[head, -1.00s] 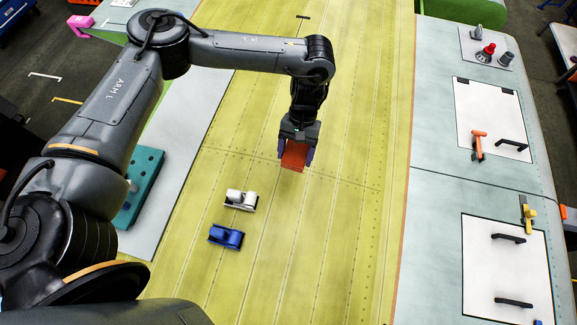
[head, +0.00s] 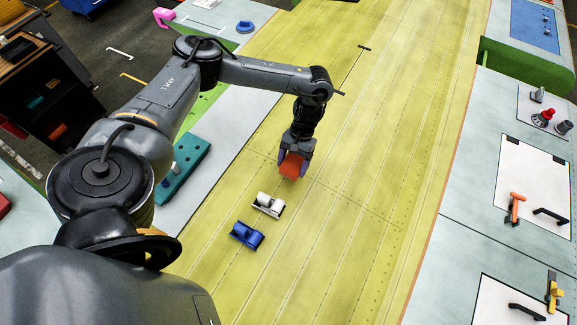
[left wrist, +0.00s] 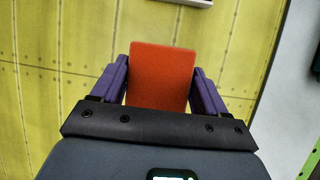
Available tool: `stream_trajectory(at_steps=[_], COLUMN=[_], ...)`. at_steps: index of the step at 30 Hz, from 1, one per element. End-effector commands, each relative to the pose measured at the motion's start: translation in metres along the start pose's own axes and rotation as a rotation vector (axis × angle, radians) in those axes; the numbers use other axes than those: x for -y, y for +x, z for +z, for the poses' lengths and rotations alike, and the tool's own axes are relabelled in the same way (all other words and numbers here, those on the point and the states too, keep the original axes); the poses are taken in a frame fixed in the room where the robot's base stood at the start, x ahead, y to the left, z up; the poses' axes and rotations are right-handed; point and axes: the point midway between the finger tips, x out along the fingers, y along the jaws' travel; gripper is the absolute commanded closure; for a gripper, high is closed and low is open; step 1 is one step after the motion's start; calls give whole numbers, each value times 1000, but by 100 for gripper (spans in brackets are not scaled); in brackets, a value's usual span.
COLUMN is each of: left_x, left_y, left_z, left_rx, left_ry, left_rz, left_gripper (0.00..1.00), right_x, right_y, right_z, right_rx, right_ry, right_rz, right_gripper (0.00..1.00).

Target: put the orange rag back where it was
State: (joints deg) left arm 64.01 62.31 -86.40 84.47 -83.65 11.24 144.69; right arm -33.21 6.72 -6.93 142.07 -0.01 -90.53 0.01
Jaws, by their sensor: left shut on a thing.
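The orange rag (head: 291,165) is a flat orange-red piece held between the fingers of my left gripper (head: 295,168). In the left wrist view the rag (left wrist: 161,75) fills the space between the two purple fingers of the left gripper (left wrist: 162,88). The rag hangs over the yellow-green wing panel (head: 370,150). How high it is above the panel I cannot tell exactly. My right gripper is in neither view.
A white-and-grey block-like tool (head: 268,205) and a blue one (head: 246,235) lie on the panel just below the rag. A teal block with holes (head: 183,172) is at the left. An orange-handled tool (head: 515,208) and black handles (head: 551,216) sit on the right side. The panel's middle is clear.

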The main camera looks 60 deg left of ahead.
Motion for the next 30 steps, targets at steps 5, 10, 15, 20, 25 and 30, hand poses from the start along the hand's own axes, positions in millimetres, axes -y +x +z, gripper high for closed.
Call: stream_trajectory(at_steps=[5,10,15,20,25,30], left_x=[16,20,20,20,20,20], left_y=[7,12,31,44,45,45], left_z=[-9,-12,-20,-27,-28,-28], left_rx=[-1,1,3,1,0,0], left_ry=[-1,0,-1,-1,0,0], left_rz=[1,0,-1,0,1,1], left_gripper=[50,50,50,50,50,50], right_x=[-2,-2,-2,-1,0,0], right_y=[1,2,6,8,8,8], right_z=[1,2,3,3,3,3], right_rx=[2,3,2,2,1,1], right_ry=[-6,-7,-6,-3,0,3], right_rz=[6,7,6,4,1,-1], right_gripper=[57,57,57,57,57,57])
